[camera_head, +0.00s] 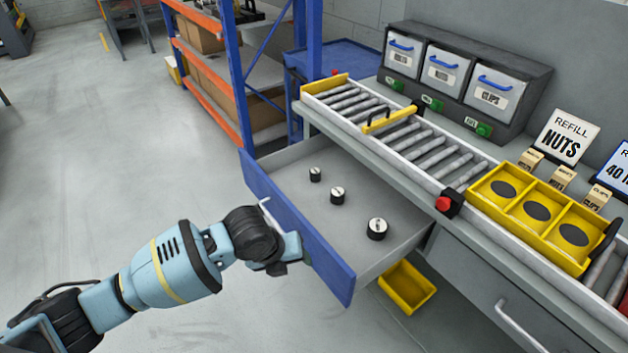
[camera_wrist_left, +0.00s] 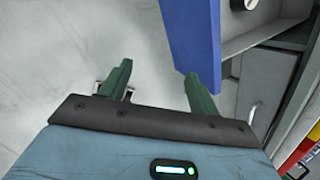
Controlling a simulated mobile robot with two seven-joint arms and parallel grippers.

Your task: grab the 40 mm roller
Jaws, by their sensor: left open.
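Three short black rollers with pale tops stand upright and apart in the open drawer (camera_head: 290,187). The small one (camera_head: 316,174) is at the back left, a middle-sized one (camera_head: 337,195) is between, and the largest (camera_head: 377,229) is nearest the right. I cannot read their sizes. My left gripper (camera_head: 285,247) is outside the drawer's blue front panel (camera_head: 325,262), close to it. In the left wrist view the gripper (camera_wrist_left: 157,82) is open and empty, with the blue panel (camera_wrist_left: 193,40) beyond its right finger. My right gripper is not in view.
A roller conveyor (camera_head: 440,150) runs behind the drawer, carrying a yellow three-part tray (camera_head: 486,200). Labelled bins (camera_head: 447,72) and a REFILL NUTS sign (camera_head: 567,138) stand behind. A yellow bin (camera_head: 407,287) sits below the drawer. The floor at left is clear.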

